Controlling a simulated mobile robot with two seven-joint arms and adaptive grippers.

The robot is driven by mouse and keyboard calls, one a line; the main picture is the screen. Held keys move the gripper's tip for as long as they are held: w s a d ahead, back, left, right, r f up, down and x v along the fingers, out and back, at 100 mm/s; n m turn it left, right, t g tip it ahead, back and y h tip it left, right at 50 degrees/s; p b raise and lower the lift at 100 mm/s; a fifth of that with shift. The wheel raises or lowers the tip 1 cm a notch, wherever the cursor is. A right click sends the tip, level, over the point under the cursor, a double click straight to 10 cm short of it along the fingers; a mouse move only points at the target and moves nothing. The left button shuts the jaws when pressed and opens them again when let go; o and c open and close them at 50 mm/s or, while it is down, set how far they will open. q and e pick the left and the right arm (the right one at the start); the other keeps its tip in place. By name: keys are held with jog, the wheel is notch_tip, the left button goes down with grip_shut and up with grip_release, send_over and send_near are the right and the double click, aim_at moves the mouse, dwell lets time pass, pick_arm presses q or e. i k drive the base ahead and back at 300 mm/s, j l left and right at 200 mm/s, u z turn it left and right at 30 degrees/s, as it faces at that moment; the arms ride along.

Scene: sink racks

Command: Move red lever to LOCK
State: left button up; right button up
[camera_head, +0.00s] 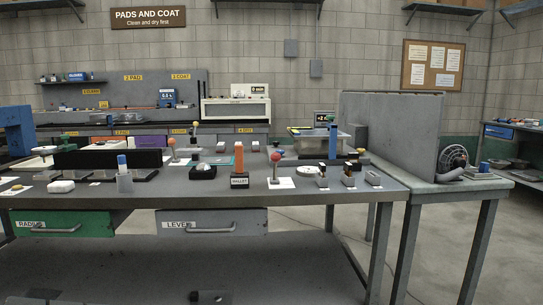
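Two upright levers with red balls stand on the workbench (150,198). The other red-ball lever (172,144) stands farther back and to the left. Both look roughly vertical. I cannot tell which is the task's red lever, and no LOCK marking is readable at this size. Neither of my grippers is in view.
An orange block (240,160) with a dark labelled base stands left of the nearer red-ball lever. Several small switch-like blocks (348,180) sit to its right. A blue upright piece (332,140) stands behind them. A grey partition (405,125) rises at the bench's right.

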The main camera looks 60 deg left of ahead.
aim_at(276, 157)
jog(key=u, duration=1.7)
